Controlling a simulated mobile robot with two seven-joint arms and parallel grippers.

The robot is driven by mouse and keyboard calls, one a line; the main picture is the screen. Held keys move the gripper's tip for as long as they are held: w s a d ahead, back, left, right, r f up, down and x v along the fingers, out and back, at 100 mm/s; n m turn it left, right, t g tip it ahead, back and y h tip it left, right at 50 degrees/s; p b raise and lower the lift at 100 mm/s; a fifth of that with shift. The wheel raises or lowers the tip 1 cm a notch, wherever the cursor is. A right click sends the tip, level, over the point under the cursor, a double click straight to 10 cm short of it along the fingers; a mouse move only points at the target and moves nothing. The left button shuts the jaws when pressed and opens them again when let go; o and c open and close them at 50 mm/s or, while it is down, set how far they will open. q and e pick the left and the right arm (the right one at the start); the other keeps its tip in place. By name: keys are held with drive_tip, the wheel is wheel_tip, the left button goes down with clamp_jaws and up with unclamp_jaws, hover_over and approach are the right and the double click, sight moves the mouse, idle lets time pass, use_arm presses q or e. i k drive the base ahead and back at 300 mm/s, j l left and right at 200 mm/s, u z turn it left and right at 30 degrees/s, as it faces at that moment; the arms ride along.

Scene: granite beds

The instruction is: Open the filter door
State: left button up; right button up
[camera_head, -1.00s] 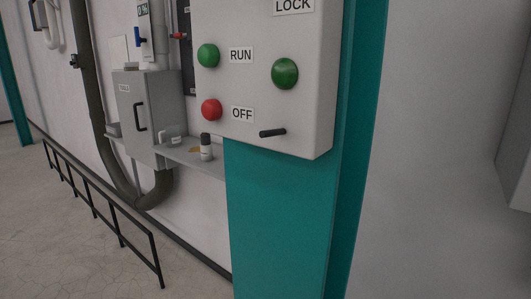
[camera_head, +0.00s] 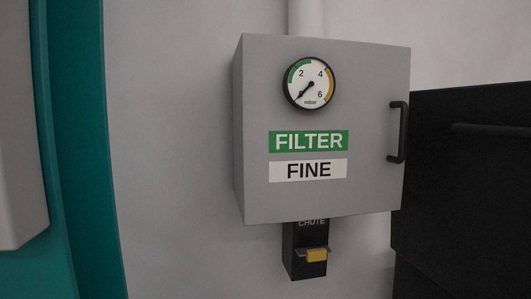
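The filter door (camera_head: 255,100) is the grey front of a wall-mounted box in the middle of the head view. It appears shut. It carries a green "FILTER" label, a white "FINE" label and a round mbar gauge (camera_head: 309,83). A black vertical bar handle (camera_head: 398,132) is on its right edge. Neither of my grippers is in view.
Below the box hangs a dark chute (camera_head: 291,262) with a yellow piece (camera_head: 317,255). A large black cabinet (camera_head: 460,185) stands close on the right. A teal column (camera_head: 80,150) and part of a grey box (camera_head: 20,170) are on the left.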

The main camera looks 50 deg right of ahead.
sight(324, 121)
drive_tip(key=z, duration=2.1)
